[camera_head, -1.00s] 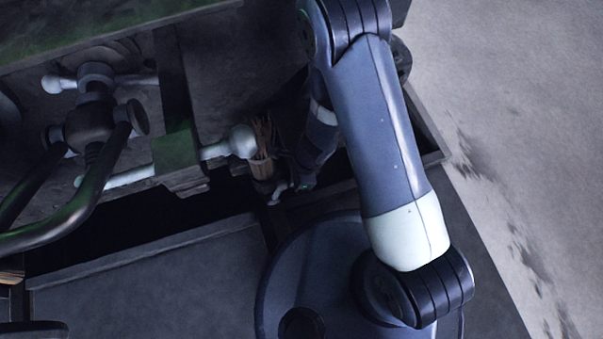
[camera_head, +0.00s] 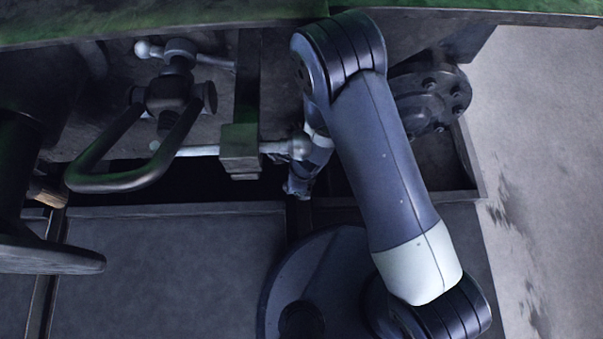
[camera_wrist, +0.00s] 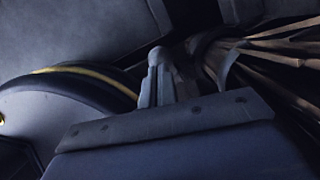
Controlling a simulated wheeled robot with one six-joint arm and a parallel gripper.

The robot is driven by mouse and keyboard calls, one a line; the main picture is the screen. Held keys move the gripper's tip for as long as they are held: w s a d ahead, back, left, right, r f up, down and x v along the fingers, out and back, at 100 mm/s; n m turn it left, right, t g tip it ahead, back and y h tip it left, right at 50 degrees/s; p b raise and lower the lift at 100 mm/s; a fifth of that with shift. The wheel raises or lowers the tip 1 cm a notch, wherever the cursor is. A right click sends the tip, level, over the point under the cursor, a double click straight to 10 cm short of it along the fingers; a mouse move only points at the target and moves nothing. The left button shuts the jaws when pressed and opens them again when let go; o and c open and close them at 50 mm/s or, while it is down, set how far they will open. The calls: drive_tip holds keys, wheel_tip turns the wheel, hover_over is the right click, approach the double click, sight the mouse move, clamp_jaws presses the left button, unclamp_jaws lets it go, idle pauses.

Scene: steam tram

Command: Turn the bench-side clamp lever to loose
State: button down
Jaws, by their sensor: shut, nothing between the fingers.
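A pale rod (camera_head: 190,151) with a ball knob (camera_head: 300,147) runs sideways through a dark block in the head view. A shorter ball-ended handle (camera_head: 145,48) sits above it at the left. I cannot tell for certain which is the bench-side clamp lever. My gripper (camera_head: 297,188) points down just below the ball knob, partly hidden by its own wrist. In the wrist view its fingers (camera_wrist: 158,62) are together and empty. No contact with the knob can be made out.
Dark looped handle (camera_head: 120,165) stands at the left. A bolted flange (camera_head: 432,100) is right of my arm. In the wrist view, straw-like bristles (camera_wrist: 265,48) spread close right of the fingers. Pale open floor (camera_head: 540,150) lies far right.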

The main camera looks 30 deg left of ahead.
drive_tip(key=shift+s+a+f, duration=0.15)
drive_tip(key=shift+s+a, duration=0.1)
drive_tip(key=shift+a, duration=0.15)
drive_tip(key=shift+s+a+f, duration=0.1)
drive_tip(key=shift+a, duration=0.05)
